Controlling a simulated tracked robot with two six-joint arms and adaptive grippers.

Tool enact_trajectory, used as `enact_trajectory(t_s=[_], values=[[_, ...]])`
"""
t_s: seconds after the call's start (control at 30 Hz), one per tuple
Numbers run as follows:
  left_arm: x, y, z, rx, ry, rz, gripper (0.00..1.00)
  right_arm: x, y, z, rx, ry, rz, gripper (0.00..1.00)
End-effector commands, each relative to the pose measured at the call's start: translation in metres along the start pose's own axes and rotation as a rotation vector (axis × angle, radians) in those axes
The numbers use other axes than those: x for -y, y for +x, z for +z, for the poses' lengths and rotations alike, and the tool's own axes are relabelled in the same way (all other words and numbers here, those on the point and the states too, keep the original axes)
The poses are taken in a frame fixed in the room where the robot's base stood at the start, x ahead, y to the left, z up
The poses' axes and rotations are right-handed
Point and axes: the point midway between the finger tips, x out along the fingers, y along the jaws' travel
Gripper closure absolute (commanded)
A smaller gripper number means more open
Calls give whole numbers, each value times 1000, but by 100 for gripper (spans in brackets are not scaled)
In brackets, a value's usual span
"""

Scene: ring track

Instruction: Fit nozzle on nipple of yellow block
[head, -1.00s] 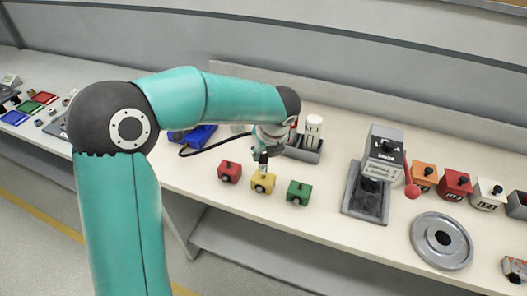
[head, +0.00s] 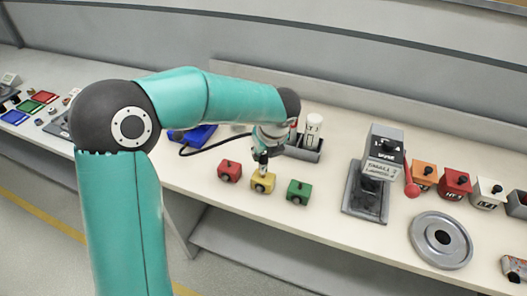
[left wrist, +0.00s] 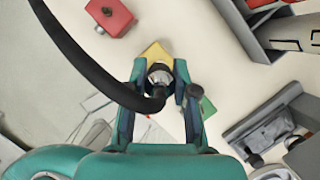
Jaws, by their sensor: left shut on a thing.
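The yellow block (head: 263,183) stands between a red block (head: 229,171) and a green block (head: 299,192) near the bench's front edge. My left gripper (head: 262,160) is directly above the yellow block, pointing down. In the left wrist view my left gripper (left wrist: 160,75) is shut on the nozzle (left wrist: 158,76), a metal piece on a black hose. The yellow block (left wrist: 156,52) shows just beyond the nozzle, mostly covered. The nipple is hidden, so I cannot tell whether the nozzle touches it or sits on it. My right gripper is not in view.
The hose (head: 212,146) runs to a blue box (head: 195,138) behind the blocks. A grey holder with white cylinders (head: 313,131) stands behind my gripper. A grey machine with a red-knobbed lever (head: 411,190) and a round grey disc (head: 441,240) are to the right.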

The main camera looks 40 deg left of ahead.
Motion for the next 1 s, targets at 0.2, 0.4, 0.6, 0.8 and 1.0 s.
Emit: enact_trajectory(t_s=[0.2, 0.4, 0.6, 0.8, 1.0], values=[[0, 5, -2, 0, 0, 0, 100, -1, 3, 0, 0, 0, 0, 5], [0, 8, -4, 0, 0, 0, 100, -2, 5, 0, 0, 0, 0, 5], [0, 10, -4, 0, 0, 0, 100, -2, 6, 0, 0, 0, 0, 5], [0, 9, -4, 0, 0, 0, 100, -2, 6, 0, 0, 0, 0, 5], [0, 9, -4, 0, 0, 0, 100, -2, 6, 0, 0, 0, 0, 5]])
